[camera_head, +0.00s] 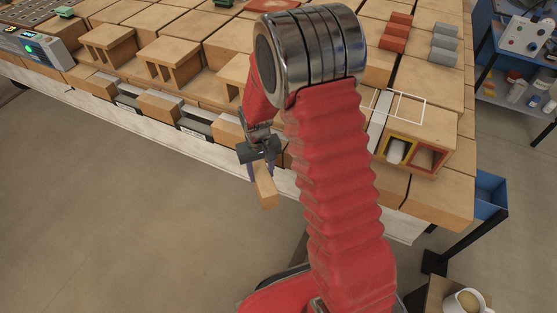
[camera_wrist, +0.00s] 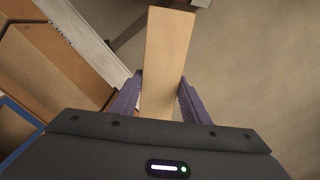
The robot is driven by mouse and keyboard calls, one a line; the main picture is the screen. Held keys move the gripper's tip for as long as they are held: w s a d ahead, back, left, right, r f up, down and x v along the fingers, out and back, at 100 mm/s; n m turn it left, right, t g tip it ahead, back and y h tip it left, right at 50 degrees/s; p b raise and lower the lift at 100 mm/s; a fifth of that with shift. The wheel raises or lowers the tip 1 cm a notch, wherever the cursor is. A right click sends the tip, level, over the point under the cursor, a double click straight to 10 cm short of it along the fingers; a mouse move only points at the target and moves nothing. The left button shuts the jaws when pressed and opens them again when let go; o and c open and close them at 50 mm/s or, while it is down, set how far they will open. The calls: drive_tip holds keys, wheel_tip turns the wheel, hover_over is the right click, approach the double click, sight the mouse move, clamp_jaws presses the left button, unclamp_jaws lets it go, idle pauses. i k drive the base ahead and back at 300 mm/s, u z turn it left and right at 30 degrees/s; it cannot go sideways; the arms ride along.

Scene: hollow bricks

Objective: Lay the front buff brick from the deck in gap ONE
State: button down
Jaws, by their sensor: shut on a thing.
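My gripper (camera_head: 261,168) is shut on a buff brick (camera_head: 265,190), which hangs tilted in front of the table's front edge, over the floor. In the wrist view the brick (camera_wrist: 168,55) sits between the two purple fingers of my gripper (camera_wrist: 158,88), its long end pointing away from the palm. Dark gaps show along the table's front row, one at the left (camera_head: 127,101) and one nearer my gripper (camera_head: 197,130). Small labels lie by them, too small to read, so I cannot tell which is gap ONE. My arm hides part of the row.
The wooden table (camera_head: 430,200) carries hollow wooden blocks (camera_head: 170,58), red bricks (camera_head: 395,35) and grey bricks (camera_head: 445,42). A wooden box with yellow- and red-framed openings (camera_head: 412,150) stands right of my arm. A blue bin (camera_head: 490,194) is beyond the right corner. Open floor lies in front.

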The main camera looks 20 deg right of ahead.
sight(197, 126)
drive_tip(key=k, duration=1.35)
drive_tip(key=u, duration=0.4)
drive_tip(key=i, duration=0.9)
drive_tip(key=u, duration=1.25)
drive_tip(key=i, duration=1.75)
drive_tip(key=z, duration=0.3)
